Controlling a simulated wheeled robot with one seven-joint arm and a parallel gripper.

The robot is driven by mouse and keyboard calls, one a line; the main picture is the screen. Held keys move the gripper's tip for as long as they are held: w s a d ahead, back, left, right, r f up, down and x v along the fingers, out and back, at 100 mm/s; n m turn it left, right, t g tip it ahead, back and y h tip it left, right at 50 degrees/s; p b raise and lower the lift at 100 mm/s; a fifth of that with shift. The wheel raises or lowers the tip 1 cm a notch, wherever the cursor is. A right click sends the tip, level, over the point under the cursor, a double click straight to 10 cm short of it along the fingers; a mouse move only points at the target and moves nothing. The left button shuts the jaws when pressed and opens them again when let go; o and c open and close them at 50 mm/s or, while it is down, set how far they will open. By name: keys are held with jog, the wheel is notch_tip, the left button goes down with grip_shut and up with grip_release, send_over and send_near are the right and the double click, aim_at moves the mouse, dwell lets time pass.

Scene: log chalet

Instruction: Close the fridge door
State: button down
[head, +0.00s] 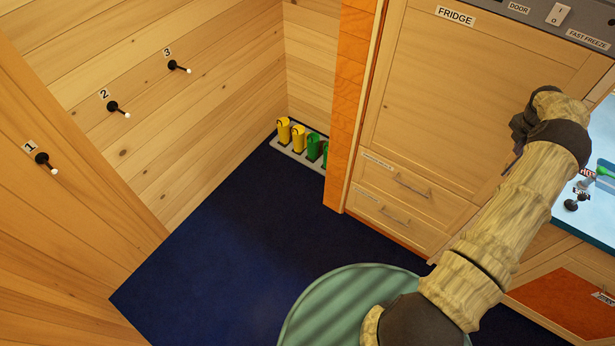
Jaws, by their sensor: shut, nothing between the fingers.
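The fridge door (470,95) is a light wood panel under a label reading FRIDGE, at the upper right of the head view. It looks flat in its cabinet front, with no inside of the fridge showing. My arm covers part of its right side, so I cannot tell whether a small gap is left there. My gripper (518,130) is a small dark shape at the arm's end, in front of the door's lower right part. It is shut and empty. I cannot tell whether it touches the door.
Two drawers (395,203) sit below the door. A control strip (545,18) runs above it. The dark blue floor (220,235) is clear at the left.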

jog(key=shift+d+r, duration=0.45)
jog(key=shift+d, duration=0.05)
jog(key=s+a+r+b, duration=0.2)
jog(key=a+r+b, duration=0.2)
jog(key=a+r, duration=0.3)
jog(key=shift+s+r+b, duration=0.3)
jog(key=shift+r, duration=0.65)
jog(key=shift+d, duration=0.1)
